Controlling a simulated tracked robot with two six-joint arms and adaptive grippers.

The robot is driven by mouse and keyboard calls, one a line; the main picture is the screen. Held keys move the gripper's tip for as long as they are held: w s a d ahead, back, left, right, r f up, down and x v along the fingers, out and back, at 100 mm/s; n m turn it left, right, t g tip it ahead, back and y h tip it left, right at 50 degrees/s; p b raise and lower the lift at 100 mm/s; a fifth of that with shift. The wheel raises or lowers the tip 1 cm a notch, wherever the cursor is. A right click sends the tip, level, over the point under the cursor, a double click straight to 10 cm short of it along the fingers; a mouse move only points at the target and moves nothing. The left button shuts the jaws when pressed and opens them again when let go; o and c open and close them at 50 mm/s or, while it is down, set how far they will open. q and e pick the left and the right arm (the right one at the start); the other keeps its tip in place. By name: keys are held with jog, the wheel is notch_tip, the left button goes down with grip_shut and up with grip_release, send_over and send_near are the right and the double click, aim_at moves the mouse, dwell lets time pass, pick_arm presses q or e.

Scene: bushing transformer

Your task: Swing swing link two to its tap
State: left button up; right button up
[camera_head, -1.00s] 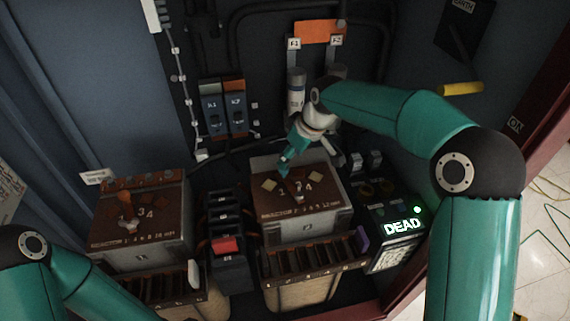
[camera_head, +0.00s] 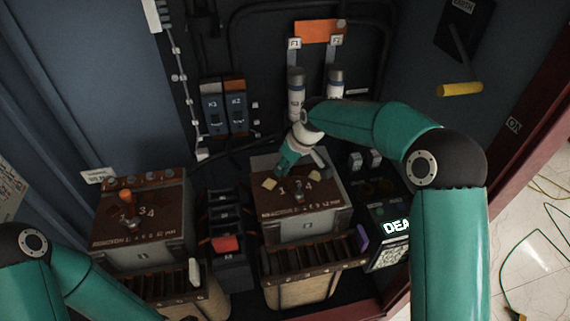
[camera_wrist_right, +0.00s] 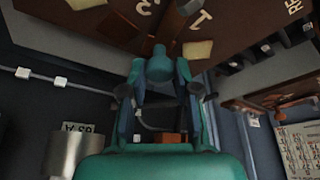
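The right-hand tap box (camera_head: 330,205) has a brown top with number marks and pale contact pads, one at its back left (camera_head: 269,183). A grey stud (camera_head: 299,197) stands near its middle. My right gripper (camera_wrist_right: 160,70) is low over the back of this top. In the right wrist view a teal-grey knob (camera_wrist_right: 160,63) lies between its fingertips, with a dark brown link bar (camera_wrist_right: 181,20) running away from it. Whether the fingers touch the knob is unclear. In the head view the gripper hides the link. My left gripper is outside the picture; only its arm shows.
A similar tap box (camera_head: 140,235) with an orange-tipped link (camera_head: 126,196) stands left. Fuse cylinders (camera_head: 296,90) rise close behind my right gripper. A DEAD indicator (camera_head: 392,228) is right of the box, and a yellow handle (camera_head: 460,90) is on the right wall.

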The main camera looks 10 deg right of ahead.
grip_shut()
jog(key=shift+d, duration=0.15)
